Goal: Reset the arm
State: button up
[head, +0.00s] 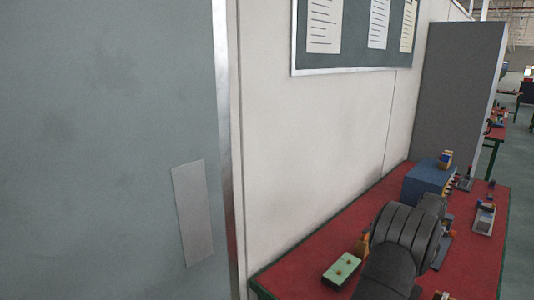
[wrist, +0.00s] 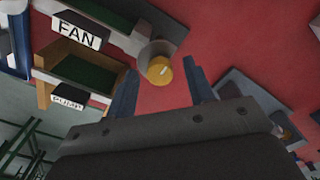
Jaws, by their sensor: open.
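My gripper (wrist: 159,66) shows in the wrist view with its two dark blue fingers apart and nothing held between them. A round yellow knob (wrist: 160,71) on a grey cylindrical mount appears between the fingertips; I cannot tell how far away it is. In the head view my dark arm reaches over the right part of the red table (head: 310,255). The gripper itself cannot be made out there.
A FAN label (wrist: 79,33) sits by a tan box (wrist: 57,62) in the wrist view. In the head view, a blue box (head: 425,183), a green block (head: 342,269) and a small grey device (head: 484,218) stand on the table. A tall grey panel (head: 460,90) stands behind.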

jog(key=n, duration=1.1)
jog(key=shift+n, duration=1.8)
jog(key=m, duration=0.7)
jog(key=shift+m, duration=1.3)
